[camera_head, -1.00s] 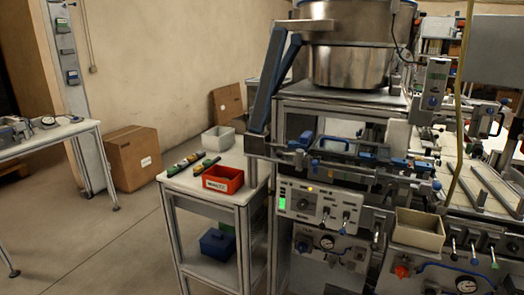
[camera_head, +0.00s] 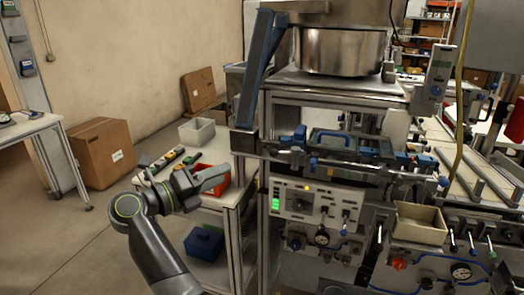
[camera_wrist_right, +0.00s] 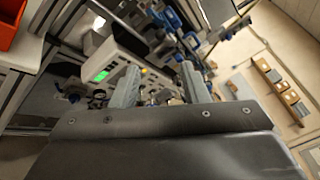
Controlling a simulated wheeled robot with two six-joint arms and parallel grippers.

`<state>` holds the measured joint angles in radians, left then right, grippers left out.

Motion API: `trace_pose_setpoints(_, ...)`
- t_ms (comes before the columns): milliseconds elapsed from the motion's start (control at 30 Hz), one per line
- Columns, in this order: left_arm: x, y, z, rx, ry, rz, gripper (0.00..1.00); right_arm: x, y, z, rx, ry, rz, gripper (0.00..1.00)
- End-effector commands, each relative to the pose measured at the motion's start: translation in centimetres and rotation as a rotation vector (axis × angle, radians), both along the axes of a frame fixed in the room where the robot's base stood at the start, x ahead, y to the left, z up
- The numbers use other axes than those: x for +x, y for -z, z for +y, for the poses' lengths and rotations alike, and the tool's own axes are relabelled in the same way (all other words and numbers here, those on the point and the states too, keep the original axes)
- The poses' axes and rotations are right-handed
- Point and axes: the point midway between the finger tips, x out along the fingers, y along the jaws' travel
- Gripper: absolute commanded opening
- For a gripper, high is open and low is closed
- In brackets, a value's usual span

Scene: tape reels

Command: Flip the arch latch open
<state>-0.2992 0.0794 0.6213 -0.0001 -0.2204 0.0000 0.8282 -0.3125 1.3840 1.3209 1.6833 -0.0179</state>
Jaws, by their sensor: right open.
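A blue arch-shaped handle (camera_head: 331,135), which looks like the arch latch, stands on the grey rail unit of the machine, right of centre in the head view. Its exact position on its hinge is too small to tell. My right gripper (camera_head: 222,177) is in front of the small side table, left of and lower than the arch, clearly apart from it. In the right wrist view my right gripper (camera_wrist_right: 161,82) shows two spread fingers with nothing held between them. The wrist view looks tilted toward the machine's front panel. My left gripper is out of view.
A control panel (camera_head: 306,200) with a green light sits below the rail. A red bin (camera_head: 222,186) on the side table is partly hidden behind my right gripper. A beige box (camera_head: 419,224) stands at the right. A steel bowl (camera_head: 340,50) is above.

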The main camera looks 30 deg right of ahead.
Motion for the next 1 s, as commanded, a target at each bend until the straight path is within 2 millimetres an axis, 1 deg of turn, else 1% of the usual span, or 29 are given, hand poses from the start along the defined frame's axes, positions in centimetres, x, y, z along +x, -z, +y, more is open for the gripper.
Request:
trace_pose_setpoints(167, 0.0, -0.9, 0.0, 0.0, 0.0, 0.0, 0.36, 0.3, -0.3, -2.1, 0.0, 0.006, -0.001, 0.41)
trace_pose_setpoints(600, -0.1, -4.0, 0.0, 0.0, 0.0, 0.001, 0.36, 1.9, -0.4, -11.6, -0.004, 0.005, 0.002, 0.41)
trace_pose_setpoints(700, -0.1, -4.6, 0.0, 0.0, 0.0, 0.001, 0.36, 2.3, -0.4, -13.5, -0.005, 0.004, 0.001, 0.41)
trace_pose_setpoints(833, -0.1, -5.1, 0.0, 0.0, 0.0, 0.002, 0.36, 2.6, -0.2, -15.4, -0.004, 0.002, 0.002, 0.41)
trace_pose_setpoints(1000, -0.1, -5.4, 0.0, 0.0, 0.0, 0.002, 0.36, 2.9, -0.1, -16.7, -0.002, 0.003, 0.002, 0.41)
